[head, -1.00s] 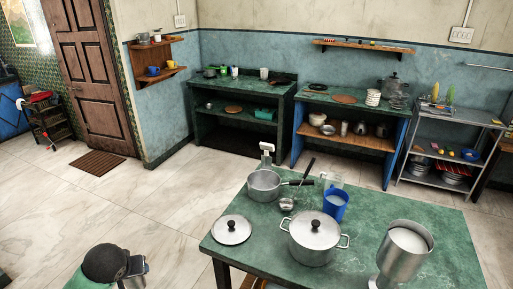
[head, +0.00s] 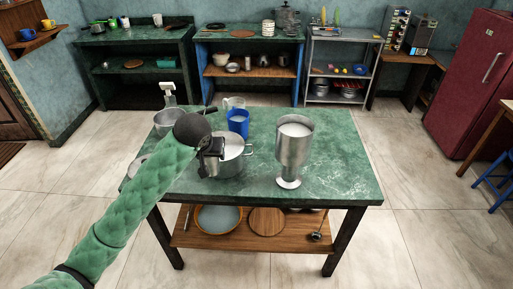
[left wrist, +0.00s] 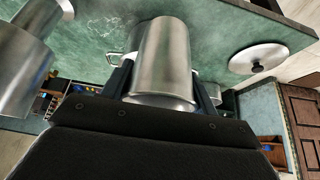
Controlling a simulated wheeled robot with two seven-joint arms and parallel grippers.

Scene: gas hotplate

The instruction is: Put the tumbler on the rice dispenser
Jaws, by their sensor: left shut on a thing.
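My left gripper (head: 213,158) reaches over the near left part of the green table. In the left wrist view it (left wrist: 162,88) is shut on a plain steel tumbler (left wrist: 165,55), with one finger on each side. In the head view the tumbler cannot be told apart from the gripper and the pot behind it. The rice dispenser (head: 293,150), a tall steel vessel with white contents on a narrow foot, stands upright on the table, right of the gripper and apart from it. It also shows at the left wrist view's left edge (left wrist: 22,65). My right gripper is out of view.
A steel pot (head: 231,163) stands just behind the gripper. A blue mug (head: 238,124) and a clear jug stand behind it. A saucepan (head: 168,122) is at the table's left. A pot lid (left wrist: 258,58) lies flat. The table's right side (head: 343,160) is clear.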

